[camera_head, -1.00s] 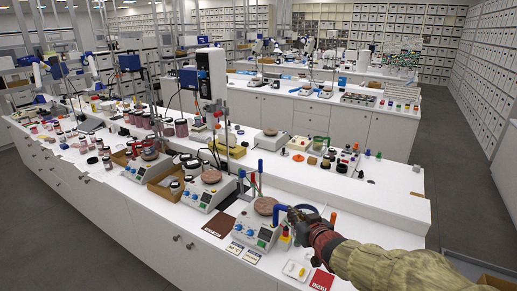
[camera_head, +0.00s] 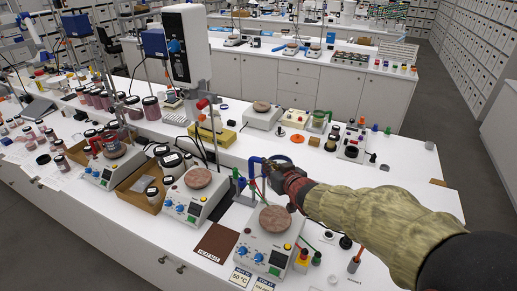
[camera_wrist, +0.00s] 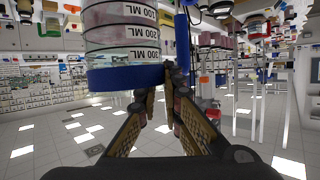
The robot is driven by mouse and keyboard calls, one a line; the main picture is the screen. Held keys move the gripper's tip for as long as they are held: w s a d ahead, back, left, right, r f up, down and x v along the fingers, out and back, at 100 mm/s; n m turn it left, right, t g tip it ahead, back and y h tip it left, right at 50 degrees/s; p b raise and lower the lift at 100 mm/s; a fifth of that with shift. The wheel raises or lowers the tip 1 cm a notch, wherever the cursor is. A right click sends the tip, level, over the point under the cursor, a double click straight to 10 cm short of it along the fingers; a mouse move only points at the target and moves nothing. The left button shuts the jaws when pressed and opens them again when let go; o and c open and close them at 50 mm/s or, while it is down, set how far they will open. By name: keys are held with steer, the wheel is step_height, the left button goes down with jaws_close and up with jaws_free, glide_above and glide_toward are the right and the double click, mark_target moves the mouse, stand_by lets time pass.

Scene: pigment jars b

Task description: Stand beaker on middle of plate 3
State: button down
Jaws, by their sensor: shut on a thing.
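The beaker (camera_wrist: 125,32) is clear with ML marks and a blue band; it fills the upper left of the wrist view, which looks upside down. My gripper (camera_wrist: 164,85) has its fingers closed at the beaker's edge, by a blue upright part; the exact contact is hidden. In the head view my gripper (camera_head: 272,172) is held behind a hot plate (camera_head: 275,219) with a round brown top. The clear beaker is hard to make out there. More hot plates stand to the left (camera_head: 198,178) and far left (camera_head: 112,151). No plate number is readable.
Bare bench shows right of my arm.

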steer(key=shift+w+a, duration=0.15)
steer(key=shift+w, duration=0.15)
steer(key=shift+s+f+b, duration=0.15)
steer(key=shift+f+b, duration=0.2)
steer(key=shift+b, duration=0.15)
step_height(320, 180, down, 18)
steer(key=b, duration=1.3)
steer(key=shift+r+b, duration=0.2)
steer(key=shift+b, duration=0.1)
steer(key=shift+f+b, duration=0.6)
steer(key=shift+f, duration=0.05)
steer(key=c, duration=2)
jaws_free()
steer(key=shift+o, duration=0.6)
steer(key=shift+s+f, duration=0.1)
steer(key=shift+s, duration=0.1)
